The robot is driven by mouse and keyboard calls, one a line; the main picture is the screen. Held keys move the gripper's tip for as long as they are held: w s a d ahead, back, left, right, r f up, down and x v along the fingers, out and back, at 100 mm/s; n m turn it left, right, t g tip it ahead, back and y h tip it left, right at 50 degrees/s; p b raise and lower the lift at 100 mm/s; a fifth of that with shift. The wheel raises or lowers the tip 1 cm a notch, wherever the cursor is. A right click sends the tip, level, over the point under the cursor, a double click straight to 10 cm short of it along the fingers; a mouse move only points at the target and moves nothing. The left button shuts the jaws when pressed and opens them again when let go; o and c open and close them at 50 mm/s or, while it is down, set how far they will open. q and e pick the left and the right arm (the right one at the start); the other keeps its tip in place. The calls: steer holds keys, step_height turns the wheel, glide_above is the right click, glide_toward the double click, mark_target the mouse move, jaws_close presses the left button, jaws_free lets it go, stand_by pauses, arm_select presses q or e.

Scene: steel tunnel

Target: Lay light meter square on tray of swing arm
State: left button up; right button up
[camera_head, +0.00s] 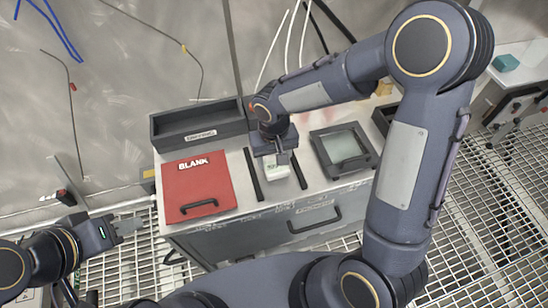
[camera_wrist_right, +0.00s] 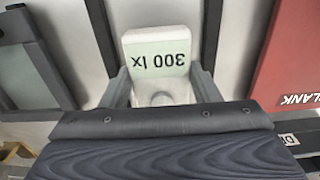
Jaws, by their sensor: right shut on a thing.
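The light meter (camera_wrist_right: 155,55) is a small white block with a pale green display reading 300 lx. In the head view it (camera_head: 277,175) is at the cabinet top, between two dark strips. My right gripper (camera_wrist_right: 163,88) is shut on it, with one finger on each side. I cannot tell whether the meter touches the cabinet top. My left gripper (camera_head: 130,226) is low at the left, apart from the cabinet and over the grating; its finger gap is unclear. I cannot make out a swing arm or its tray for certain.
The grey cabinet (camera_head: 255,240) carries a red BLANK panel (camera_head: 197,180), a dark open bin (camera_head: 195,127) and a dark framed panel (camera_head: 343,150). A white surface with a teal block (camera_head: 506,62) stands at the far right. Cables hang along the wall behind.

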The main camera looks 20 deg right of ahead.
steer(key=shift+f, duration=0.15)
steer(key=shift+f+b, duration=0.65)
steer(key=o, duration=1.1)
steer(key=shift+o, duration=0.2)
steer(key=shift+r, duration=0.1)
